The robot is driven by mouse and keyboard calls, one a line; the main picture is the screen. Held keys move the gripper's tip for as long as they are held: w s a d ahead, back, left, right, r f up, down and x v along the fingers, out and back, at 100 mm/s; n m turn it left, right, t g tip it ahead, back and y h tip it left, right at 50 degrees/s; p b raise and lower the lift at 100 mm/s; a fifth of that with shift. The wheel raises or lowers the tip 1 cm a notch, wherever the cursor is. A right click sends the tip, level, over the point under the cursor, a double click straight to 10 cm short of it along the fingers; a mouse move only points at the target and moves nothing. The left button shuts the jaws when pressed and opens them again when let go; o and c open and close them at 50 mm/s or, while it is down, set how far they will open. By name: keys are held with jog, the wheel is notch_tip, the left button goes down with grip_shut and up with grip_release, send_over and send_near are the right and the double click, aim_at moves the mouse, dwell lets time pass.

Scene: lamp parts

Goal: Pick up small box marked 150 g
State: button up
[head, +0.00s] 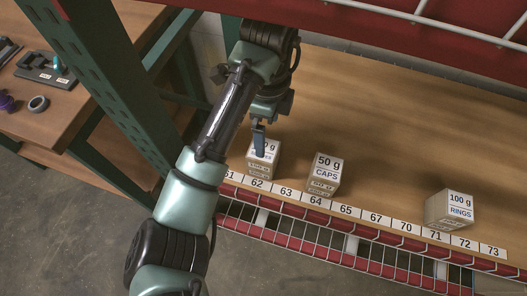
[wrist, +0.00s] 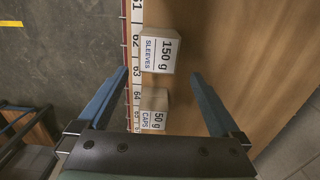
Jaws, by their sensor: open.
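The small box marked 150 g SLEEVES (wrist: 160,52) shows in the wrist view, upright on the wooden shelf beside label 62. In the head view the same box (head: 262,170) is partly hidden by a gripper finger in front of its label. My gripper (wrist: 158,75) is open and empty, its two blue fingers pointing toward the 150 g box from above. In the head view my gripper (head: 259,145) is over that box; I cannot tell whether it touches it.
A 50 g CAPS box (head: 324,174) stands to the right of the 150 g box, and a 100 g RINGS box (head: 450,209) farther right. A green post (head: 100,80) rises at the left. A red beam (head: 400,20) crosses above. The shelf behind the boxes is clear.

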aim_at(267, 149)
notch_tip(267, 149, down, 4)
jog(key=shift+r+b, duration=0.2)
jog(key=shift+b, duration=0.5)
jog(key=shift+a+f+b, duration=0.2)
jog(key=shift+f+b, duration=0.1)
jog(key=shift+f, duration=1)
jog(key=shift+a+f+b, duration=0.2)
jog(key=shift+f+b, duration=0.05)
jog(key=shift+f, duration=1.05)
jog(key=shift+c, duration=0.3)
jog(key=c, duration=1.3)
jog(key=shift+o, duration=0.2)
jog(key=shift+r, duration=0.1)
